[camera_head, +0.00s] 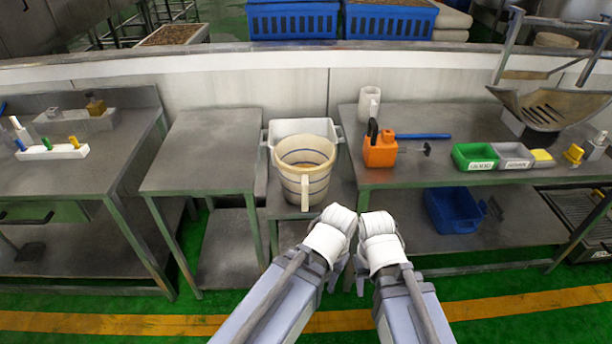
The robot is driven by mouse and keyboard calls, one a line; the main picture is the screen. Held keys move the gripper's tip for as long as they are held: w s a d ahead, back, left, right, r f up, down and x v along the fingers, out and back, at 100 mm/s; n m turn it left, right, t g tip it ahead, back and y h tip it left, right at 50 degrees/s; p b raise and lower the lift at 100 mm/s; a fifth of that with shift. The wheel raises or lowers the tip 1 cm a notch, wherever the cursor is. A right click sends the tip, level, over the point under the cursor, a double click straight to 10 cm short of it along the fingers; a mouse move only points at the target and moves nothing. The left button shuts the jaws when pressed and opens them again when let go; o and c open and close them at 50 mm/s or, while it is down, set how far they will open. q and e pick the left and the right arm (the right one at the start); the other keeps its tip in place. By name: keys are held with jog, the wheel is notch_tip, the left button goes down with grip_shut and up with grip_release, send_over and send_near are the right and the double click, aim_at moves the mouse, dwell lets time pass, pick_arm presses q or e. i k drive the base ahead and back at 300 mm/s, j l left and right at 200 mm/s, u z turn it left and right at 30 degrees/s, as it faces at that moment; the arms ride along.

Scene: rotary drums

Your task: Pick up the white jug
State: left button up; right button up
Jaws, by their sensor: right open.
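A white jug (369,103) stands upright at the back left of the right-hand metal table (455,178). A larger cream jug or bucket (304,165) with dark bands and a front handle stands in front of a white tub on a lower stand, left of that table. My left gripper (338,222) and right gripper (379,238) are side by side at the lower middle, in front of the table and well short of the white jug. The right gripper is open and appears empty. The left gripper's fingers are too unclear to read.
An orange holder (380,150) with dark handles stands in front of the white jug. A blue-handled tool (422,136) and small green and grey trays (475,156) lie to the right. The left-middle table (205,150) is bare.

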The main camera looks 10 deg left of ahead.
aim_at(369, 99)
jog(key=i+u, duration=0.15)
jog(key=u, duration=0.35)
jog(key=i+u, duration=0.2)
jog(key=u, duration=0.25)
